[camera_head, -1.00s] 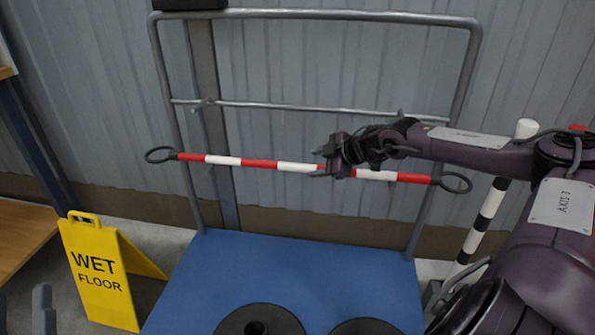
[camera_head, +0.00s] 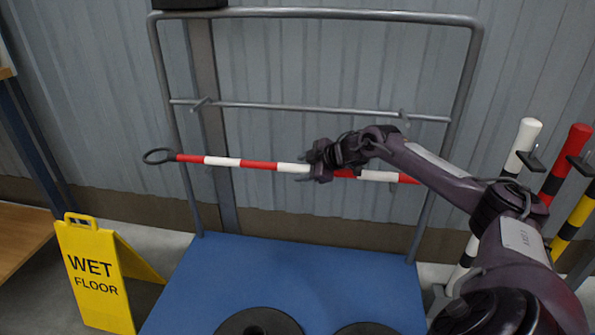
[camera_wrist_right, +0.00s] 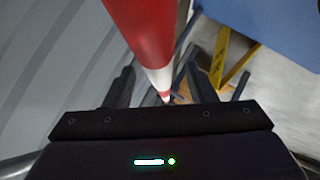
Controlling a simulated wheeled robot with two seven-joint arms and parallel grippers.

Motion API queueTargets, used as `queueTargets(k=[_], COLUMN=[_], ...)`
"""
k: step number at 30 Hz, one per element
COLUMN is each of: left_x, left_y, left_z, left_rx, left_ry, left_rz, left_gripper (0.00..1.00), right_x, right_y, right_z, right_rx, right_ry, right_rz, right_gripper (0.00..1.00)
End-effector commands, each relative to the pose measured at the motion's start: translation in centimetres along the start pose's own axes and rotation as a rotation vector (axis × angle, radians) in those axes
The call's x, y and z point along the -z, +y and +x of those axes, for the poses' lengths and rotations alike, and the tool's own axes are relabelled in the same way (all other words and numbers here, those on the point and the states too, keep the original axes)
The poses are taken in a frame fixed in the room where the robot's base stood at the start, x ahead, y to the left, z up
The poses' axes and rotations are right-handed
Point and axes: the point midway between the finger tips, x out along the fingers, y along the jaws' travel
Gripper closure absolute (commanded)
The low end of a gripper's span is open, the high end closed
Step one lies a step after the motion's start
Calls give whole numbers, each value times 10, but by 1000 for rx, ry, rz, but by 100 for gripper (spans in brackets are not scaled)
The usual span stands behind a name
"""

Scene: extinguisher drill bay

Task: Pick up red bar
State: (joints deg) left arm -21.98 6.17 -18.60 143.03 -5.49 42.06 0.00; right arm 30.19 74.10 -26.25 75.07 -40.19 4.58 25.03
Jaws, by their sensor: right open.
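The red-and-white striped bar (camera_head: 258,166) hangs nearly level across the front of a grey tube frame, with a dark ring at its left end. In the right wrist view the bar (camera_wrist_right: 140,32) runs down the picture between the two spread fingers (camera_wrist_right: 160,90). Contact with the fingers cannot be told. My left gripper is not in view.
The frame (camera_head: 466,80) rises from a blue platform (camera_head: 215,270) with black discs (camera_head: 258,321). A yellow wet floor sign (camera_head: 95,275) stands at the left. Striped posts (camera_head: 555,180) stand at the right, near my right arm. A corrugated wall is behind.

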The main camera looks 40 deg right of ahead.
Motion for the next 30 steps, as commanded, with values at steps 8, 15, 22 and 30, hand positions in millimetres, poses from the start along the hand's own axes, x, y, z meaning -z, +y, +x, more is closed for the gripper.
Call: queueTargets(k=[8,15,22,30], left_x=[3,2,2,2], left_y=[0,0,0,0], left_z=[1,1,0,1], left_rx=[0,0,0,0], left_ry=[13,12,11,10], left_rz=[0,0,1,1], left_gripper=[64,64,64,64], right_x=[0,0,0,1], right_y=[0,0,0,2], right_z=[1,1,1,0], right_rx=[0,0,0,-3], right_ry=[-1,-1,-1,1], right_rz=[-1,-1,0,-1], right_gripper=[51,82,100,100])
